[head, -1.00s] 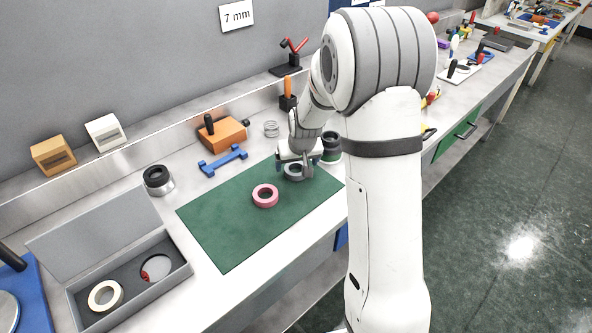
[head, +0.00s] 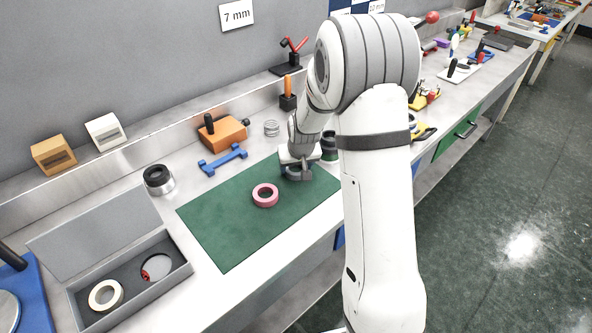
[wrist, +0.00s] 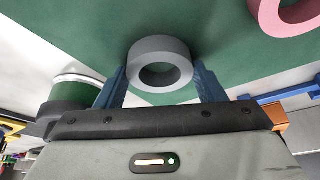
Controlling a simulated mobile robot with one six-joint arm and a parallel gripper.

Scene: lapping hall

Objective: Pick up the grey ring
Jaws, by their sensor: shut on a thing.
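The grey ring (wrist: 160,49) sits between the two blue fingers of my gripper (wrist: 160,72) in the wrist view, with one finger against each side. In the head view my gripper (head: 296,172) is over the right part of the green mat (head: 225,235), and the grey ring is mostly hidden behind it. My gripper is shut on the ring. I cannot tell whether the ring is clear of the mat.
A pink ring (head: 265,204) lies on the mat to the left, also in the wrist view (wrist: 290,20). A dark-topped green jar (wrist: 72,98) stands close by. An open grey box (head: 185,270) holds a cream ring (head: 94,298). The front of the mat is clear.

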